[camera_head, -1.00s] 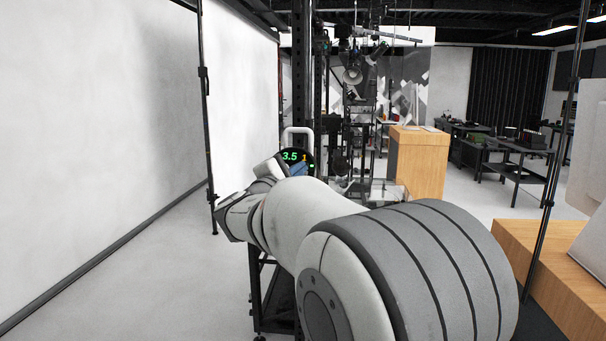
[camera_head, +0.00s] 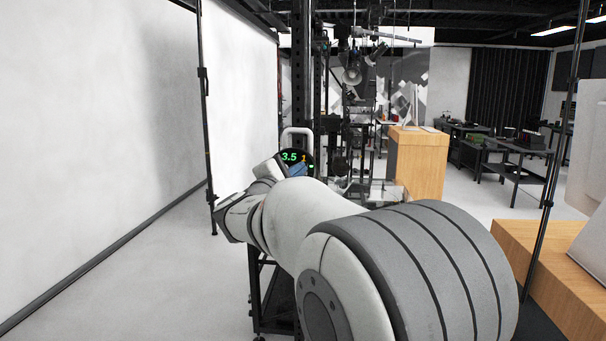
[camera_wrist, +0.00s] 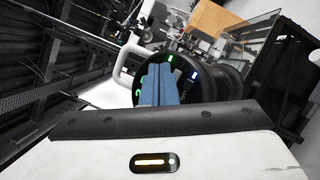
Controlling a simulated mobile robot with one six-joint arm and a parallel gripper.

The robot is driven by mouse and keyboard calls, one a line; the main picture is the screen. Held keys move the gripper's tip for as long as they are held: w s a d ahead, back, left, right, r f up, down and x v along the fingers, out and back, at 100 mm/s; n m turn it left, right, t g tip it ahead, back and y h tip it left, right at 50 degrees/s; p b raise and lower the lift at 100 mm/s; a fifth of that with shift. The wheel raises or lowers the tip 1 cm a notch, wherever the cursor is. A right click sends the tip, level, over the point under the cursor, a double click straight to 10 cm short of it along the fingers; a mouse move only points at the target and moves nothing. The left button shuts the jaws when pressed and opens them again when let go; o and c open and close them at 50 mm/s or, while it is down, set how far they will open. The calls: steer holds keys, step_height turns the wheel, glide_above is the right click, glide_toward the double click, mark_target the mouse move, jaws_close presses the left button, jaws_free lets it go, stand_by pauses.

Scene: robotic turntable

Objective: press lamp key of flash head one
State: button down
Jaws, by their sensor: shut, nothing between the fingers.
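I cannot tell whether the tips touch the face. The lamp key is not clearly made out.
A white backdrop (camera_head: 90,130) stands at the left, with a black stand pole (camera_head: 205,110). A wooden cabinet (camera_head: 418,165) is behind at the right, and a wooden surface (camera_head: 560,285) is at the right edge. Open grey floor (camera_head: 160,270) lies at the left.

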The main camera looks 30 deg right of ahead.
steer(key=shift+f, duration=0.1)
stand_by(0.6)
steer(key=shift+w+d+f+b, duration=0.2)
steer(key=shift+w+b, duration=0.1)
steer(key=shift+b, duration=0.35)
steer(key=shift+w+d+f+b, duration=0.25)
steer(key=shift+b, duration=0.3)
steer(key=shift+r, duration=0.1)
stand_by(0.4)
steer(key=shift+s+a+r, duration=0.45)
steer(key=shift+s, duration=0.1)
steer(key=s+a+r, duration=0.3)
steer(key=shift+s+r, duration=0.2)
steer(key=shift+s, duration=0.2)
steer(key=shift+a, duration=0.1)
stand_by(0.4)
